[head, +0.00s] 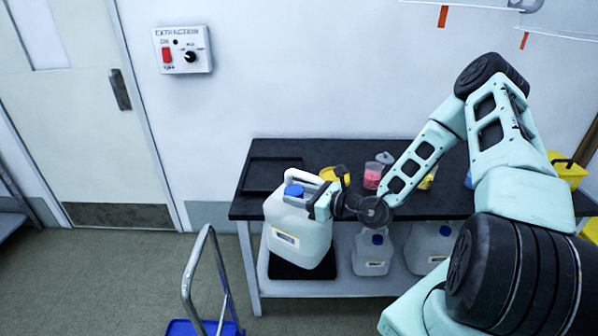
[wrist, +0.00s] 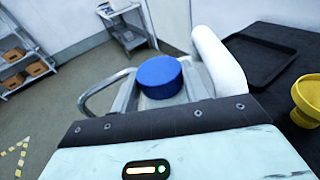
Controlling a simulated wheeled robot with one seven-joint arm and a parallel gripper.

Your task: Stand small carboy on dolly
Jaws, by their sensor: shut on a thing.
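A white carboy with a blue cap and a label (head: 297,232) hangs in front of the bench's left end, nearly upright. My gripper (head: 325,200) is shut on it near its top handle; the fingertips are partly hidden. The wrist view shows its blue cap (wrist: 160,76) and white handle (wrist: 218,62) just beyond my gripper (wrist: 165,118). The dolly (head: 188,327), with a blue deck and a metal push handle, stands on the floor at bottom left, left of the carboy and apart from it. Most of its deck is out of frame.
Two similar carboys (head: 372,252) (head: 428,247) stand on the bench's lower shelf. A black tray (head: 300,269) shows below the held carboy. The black benchtop (head: 245,207) holds another tray, a yellow funnel and a beaker. Open floor lies left, before the door (head: 85,120).

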